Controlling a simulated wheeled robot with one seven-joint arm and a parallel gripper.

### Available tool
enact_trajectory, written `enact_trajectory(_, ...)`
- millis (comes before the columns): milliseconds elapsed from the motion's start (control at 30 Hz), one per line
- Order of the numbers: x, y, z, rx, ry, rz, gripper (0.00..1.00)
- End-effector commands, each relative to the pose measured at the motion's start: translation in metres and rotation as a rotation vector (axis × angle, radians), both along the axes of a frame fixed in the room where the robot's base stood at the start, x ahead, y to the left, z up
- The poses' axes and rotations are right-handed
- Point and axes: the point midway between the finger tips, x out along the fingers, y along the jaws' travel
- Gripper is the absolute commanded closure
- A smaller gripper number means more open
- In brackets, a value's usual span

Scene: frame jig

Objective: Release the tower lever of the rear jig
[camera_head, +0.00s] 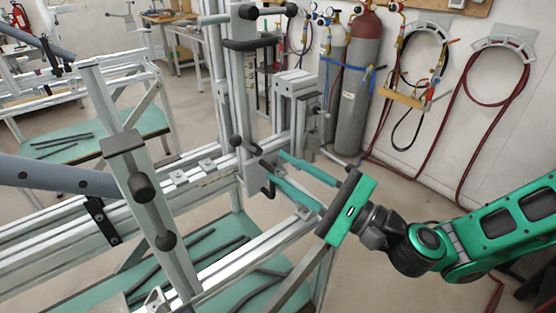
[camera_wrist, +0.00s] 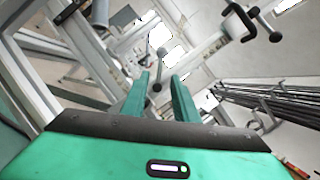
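The jig's upright tower (camera_head: 245,95) is a grey aluminium profile standing on the rail frame. A lever with a black ball knob (camera_head: 237,141) sits low on the tower, close to my gripper (camera_head: 276,166). My gripper reaches in from the right with its two green fingers apart, their tips close to the tower's clamp parts. In the wrist view, my gripper (camera_wrist: 160,80) is open, and a small dark ball knob (camera_wrist: 161,52) on a thin rod shows in line with the gap between the fingers. I cannot tell whether either finger touches it.
A nearer post (camera_head: 145,195) with black knobs and a grey tube (camera_head: 60,175) stand at the left. Black handles (camera_head: 262,12) top the tower. Gas cylinders (camera_head: 360,80) and hoses line the wall. A green shelf (camera_head: 215,240) holds dark rods below. Floor at the right is partly clear.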

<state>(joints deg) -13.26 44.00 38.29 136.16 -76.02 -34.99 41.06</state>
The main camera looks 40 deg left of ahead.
Motion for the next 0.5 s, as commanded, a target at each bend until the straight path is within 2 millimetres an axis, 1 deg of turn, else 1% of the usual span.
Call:
enact_trajectory(100,0.0003,-0.0037,-0.0009,0.000,0.000,0.000,0.73)
enact_trajectory(367,0.0000,-0.0037,-0.0009,-0.001,0.000,0.001,0.73)
enact_trajectory(500,-0.0075,-0.0008,-0.0055,-0.030,-0.002,0.005,0.73)
